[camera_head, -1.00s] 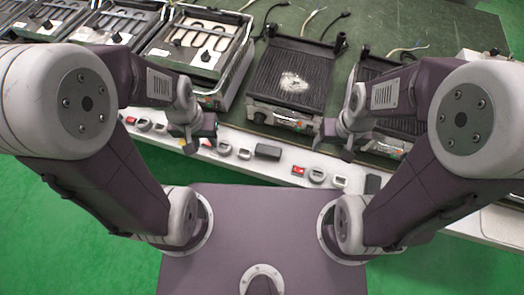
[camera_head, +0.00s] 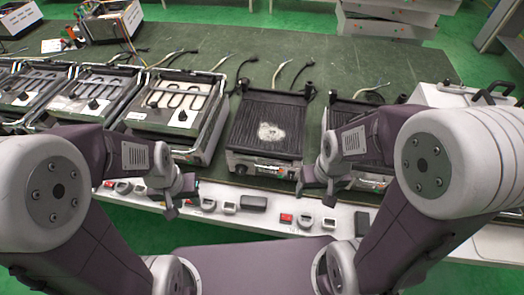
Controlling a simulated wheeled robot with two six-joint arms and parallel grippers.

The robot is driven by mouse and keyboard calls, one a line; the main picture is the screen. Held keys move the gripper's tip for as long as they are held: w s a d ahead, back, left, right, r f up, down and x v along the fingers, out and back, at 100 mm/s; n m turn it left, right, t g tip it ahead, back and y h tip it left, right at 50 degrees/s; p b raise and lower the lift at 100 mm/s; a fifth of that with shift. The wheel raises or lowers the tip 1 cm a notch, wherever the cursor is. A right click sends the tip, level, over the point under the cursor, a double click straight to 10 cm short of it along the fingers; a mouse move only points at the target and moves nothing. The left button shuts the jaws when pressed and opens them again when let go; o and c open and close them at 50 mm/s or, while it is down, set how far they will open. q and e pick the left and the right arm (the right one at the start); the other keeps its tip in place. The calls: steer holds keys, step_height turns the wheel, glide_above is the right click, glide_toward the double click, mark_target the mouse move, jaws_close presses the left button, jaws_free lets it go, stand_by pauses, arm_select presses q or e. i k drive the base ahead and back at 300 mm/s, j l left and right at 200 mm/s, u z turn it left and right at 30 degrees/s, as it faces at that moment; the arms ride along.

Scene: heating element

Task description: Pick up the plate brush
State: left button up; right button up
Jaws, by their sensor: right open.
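I cannot make out a plate brush for certain in this view. A ribbed black grill plate (camera_head: 270,126) with a pale whitish patch (camera_head: 271,133) on it sits at the middle of the bench. My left gripper (camera_head: 174,208) hangs over the bench's white front edge, left of that grill; its finger gap is too small to judge. My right gripper (camera_head: 318,192) is open and empty in front of the grill's right side, apart from it. My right arm partly hides a second ribbed grill.
Heating-element units (camera_head: 172,108) stand in a row at the left. Small parts, among them a black block (camera_head: 254,203) and a red switch (camera_head: 286,218), line the white front strip. A white box (camera_head: 440,96) stands at the right.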

mark_target(249, 201)
steer(key=l+u, duration=0.3)
steer(key=u, duration=0.15)
steer(key=l+u, duration=0.75)
steer(key=u, duration=0.2)
steer(key=l+u, duration=0.3)
steer(key=u, duration=0.15)
steer(key=k, duration=0.05)
